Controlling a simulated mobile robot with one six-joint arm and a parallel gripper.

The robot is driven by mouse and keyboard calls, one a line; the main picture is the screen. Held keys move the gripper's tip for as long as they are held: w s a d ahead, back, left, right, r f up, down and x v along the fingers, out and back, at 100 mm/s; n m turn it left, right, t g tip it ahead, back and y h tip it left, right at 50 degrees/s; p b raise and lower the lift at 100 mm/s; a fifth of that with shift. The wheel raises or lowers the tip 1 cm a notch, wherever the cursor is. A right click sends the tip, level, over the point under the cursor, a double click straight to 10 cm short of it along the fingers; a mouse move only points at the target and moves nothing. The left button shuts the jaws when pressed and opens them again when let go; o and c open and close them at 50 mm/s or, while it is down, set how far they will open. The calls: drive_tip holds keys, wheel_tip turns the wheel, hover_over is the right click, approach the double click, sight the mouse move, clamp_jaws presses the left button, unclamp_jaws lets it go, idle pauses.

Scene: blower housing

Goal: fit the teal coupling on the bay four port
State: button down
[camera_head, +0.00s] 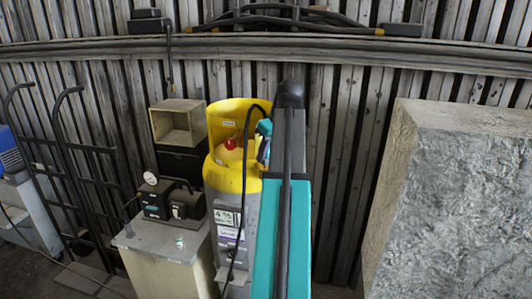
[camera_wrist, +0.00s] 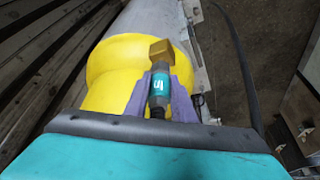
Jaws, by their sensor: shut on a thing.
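In the wrist view my gripper (camera_wrist: 160,90) has purple-grey fingers shut on the teal coupling (camera_wrist: 159,88), a short teal cylinder with white marking and a dark end. A brass-coloured block (camera_wrist: 160,50) shows at the coupling's far end; I cannot tell whether they are joined. In the head view my gripper (camera_head: 264,146) is small and partly hidden by my arm, just right of the yellow top of a grey cylinder (camera_head: 238,120). A bit of teal shows there. I cannot pick out the bay four port in either view.
A red knob (camera_head: 230,144) sits inside the yellow collar, and a black hose (camera_head: 243,190) hangs down the cylinder. A gauge unit (camera_head: 168,200) stands on a cabinet at left, with a hand truck (camera_head: 75,160) beyond. A large rough block (camera_head: 455,190) fills the right.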

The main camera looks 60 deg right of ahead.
drive_tip(key=shift+f, duration=0.75)
drive_tip(key=c, duration=1.4)
unclamp_jaws()
drive_tip(key=shift+r+b, duration=0.1)
drive_tip(key=shift+b, duration=0.2)
drive_tip(key=b+v, duration=0.4)
drive_tip(key=v, duration=0.9)
drive_tip(key=shift+s+r+b, duration=0.15)
drive_tip(key=shift+r+b, duration=0.1)
drive_tip(key=shift+b, duration=0.15)
